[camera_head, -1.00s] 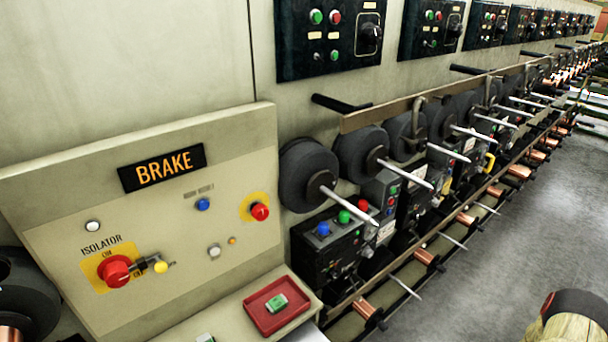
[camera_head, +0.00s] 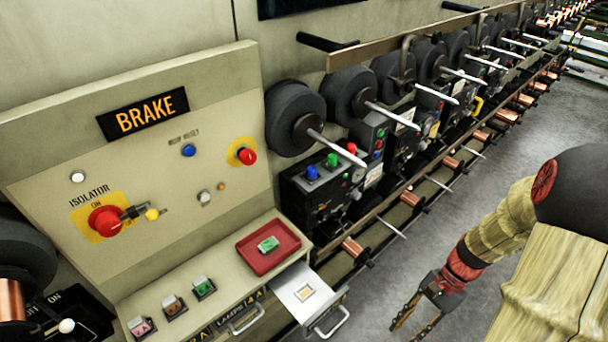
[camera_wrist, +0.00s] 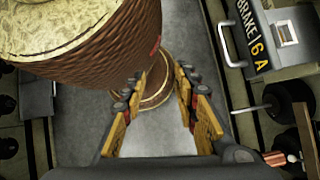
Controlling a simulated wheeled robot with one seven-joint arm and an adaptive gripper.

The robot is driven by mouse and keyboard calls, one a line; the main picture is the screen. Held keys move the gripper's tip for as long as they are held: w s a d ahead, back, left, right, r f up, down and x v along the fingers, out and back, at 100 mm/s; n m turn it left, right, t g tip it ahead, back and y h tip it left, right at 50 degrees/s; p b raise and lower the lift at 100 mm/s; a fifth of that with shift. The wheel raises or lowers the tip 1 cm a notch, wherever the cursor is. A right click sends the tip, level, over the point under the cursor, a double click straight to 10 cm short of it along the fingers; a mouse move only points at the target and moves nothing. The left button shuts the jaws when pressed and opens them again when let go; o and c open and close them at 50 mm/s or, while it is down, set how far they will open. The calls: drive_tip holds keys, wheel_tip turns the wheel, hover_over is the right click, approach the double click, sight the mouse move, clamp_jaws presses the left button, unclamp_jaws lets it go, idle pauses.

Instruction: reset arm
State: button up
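My arm, in a tan cover with red joints, reaches down at the right of the head view. My gripper (camera_head: 409,328) hangs low over the grey floor, to the right of the pulled-out drawer and apart from it. In the wrist view my gripper (camera_wrist: 165,78) shows two yellow-and-black fingers spread apart with nothing between them. The fingers point toward part of my own body above the floor.
The BRAKE panel (camera_head: 135,160) stands at left, above a desk with a red tray (camera_head: 252,254) holding a green piece (camera_head: 268,243). An open drawer (camera_head: 286,286) holds a small pale piece (camera_head: 305,292). Spool spindles line the aisle; the grey floor (camera_head: 480,185) is clear.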

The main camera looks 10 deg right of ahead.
drive_tip(key=w+a+r+n+t+h, duration=0.1)
drive_tip(key=a+r+n+t+h, duration=0.2)
drive_tip(key=r, duration=1.1)
drive_tip(key=w+a+r+n+t+h, duration=0.1)
drive_tip(key=a+r+n+t+h, duration=0.2)
drive_tip(key=r, duration=1)
drive_tip(key=a+n+t, duration=0.3)
drive_tip(key=a+n, duration=0.2)
drive_tip(key=n, duration=0.2)
drive_tip(key=shift+r, duration=0.35)
drive_tip(key=shift+w+a, duration=0.1)
